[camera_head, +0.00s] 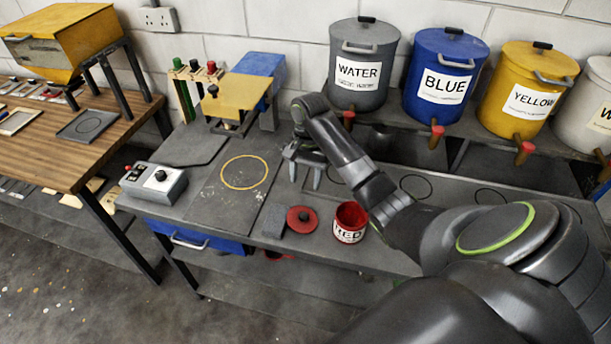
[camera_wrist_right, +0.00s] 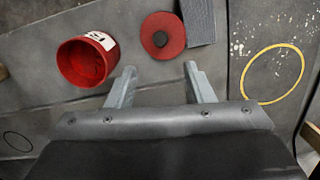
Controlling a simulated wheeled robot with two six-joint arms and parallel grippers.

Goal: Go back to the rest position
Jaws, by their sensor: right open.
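My right gripper (camera_head: 304,176) is open and empty above the grey bench, behind the red lid and the red can. Its two fingers (camera_wrist_right: 158,84) are spread apart in the right wrist view, with bare bench between them. The open red can (camera_head: 350,221), labelled RED, stands upright near the bench's front edge, and it also shows in the right wrist view (camera_wrist_right: 84,62). The round red lid (camera_head: 302,219) lies flat to the left of the can, and it shows in the wrist view (camera_wrist_right: 164,36). My left gripper is out of view.
Grey WATER (camera_head: 362,70), BLUE (camera_head: 445,85) and YELLOW (camera_head: 527,95) containers stand on a rear shelf. A yellow and blue device (camera_head: 240,92) and a control box (camera_head: 154,182) stand left. A yellow ring (camera_head: 244,172) marks a clear patch of bench.

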